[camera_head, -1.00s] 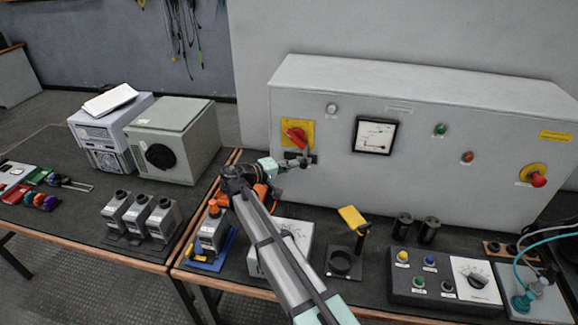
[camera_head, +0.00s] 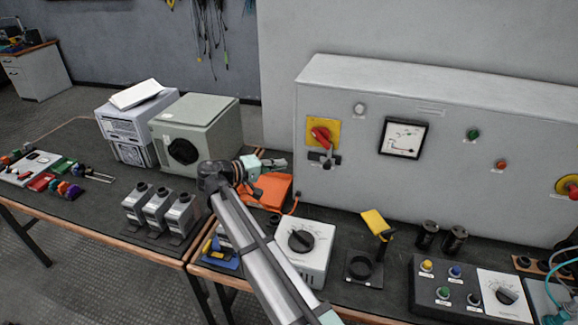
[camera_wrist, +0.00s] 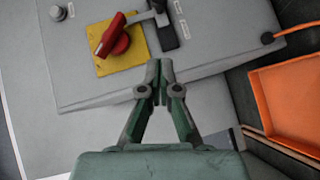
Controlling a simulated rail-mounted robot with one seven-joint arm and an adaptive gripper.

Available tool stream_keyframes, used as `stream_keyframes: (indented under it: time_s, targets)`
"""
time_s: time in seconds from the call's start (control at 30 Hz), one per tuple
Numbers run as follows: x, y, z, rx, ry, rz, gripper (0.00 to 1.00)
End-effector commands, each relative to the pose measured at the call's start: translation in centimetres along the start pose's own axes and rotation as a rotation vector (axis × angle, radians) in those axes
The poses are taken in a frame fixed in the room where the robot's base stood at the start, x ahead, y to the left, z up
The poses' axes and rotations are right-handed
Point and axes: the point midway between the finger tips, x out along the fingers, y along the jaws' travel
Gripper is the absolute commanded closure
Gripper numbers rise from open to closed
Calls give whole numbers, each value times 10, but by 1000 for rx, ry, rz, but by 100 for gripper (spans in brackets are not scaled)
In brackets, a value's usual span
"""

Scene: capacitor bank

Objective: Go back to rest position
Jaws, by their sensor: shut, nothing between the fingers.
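My gripper (camera_head: 277,163) is shut and empty, in front of the left end of the grey cabinet (camera_head: 430,160). In the wrist view its closed fingertips (camera_wrist: 160,72) point toward the cabinet face, below the red rotary switch (camera_wrist: 114,42) on its yellow plate (camera_wrist: 139,38). The red switch (camera_head: 320,135) also shows in the head view, to the right of the gripper and apart from it. My arm runs from the bottom of the head view up to the gripper and hides part of the bench.
An orange case (camera_head: 270,190) lies on the bench just below my gripper. A white dial box (camera_head: 305,268) stands right of my arm. A grey-green box (camera_head: 197,130) and several grey capacitors (camera_head: 158,206) stand to the left. A control box (camera_head: 465,290) is at the lower right.

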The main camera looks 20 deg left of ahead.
Motion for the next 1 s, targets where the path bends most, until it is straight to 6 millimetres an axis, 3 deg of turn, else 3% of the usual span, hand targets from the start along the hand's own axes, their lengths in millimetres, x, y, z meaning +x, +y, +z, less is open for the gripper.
stream_keyframes:
  time_s: [0.53, 0.67, 0.77, 0.87, 1.0]
  targets:
    - [-5, 0, 0, 0, 0, -1, 100]
    - [-11, -9, -4, -7, 12, -39, 100]
    - [-27, -30, -14, -26, 45, -135, 100]
    - [-58, -66, -28, -54, 100, -299, 100]
    - [-132, -125, -51, -98, 213, -596, 100]
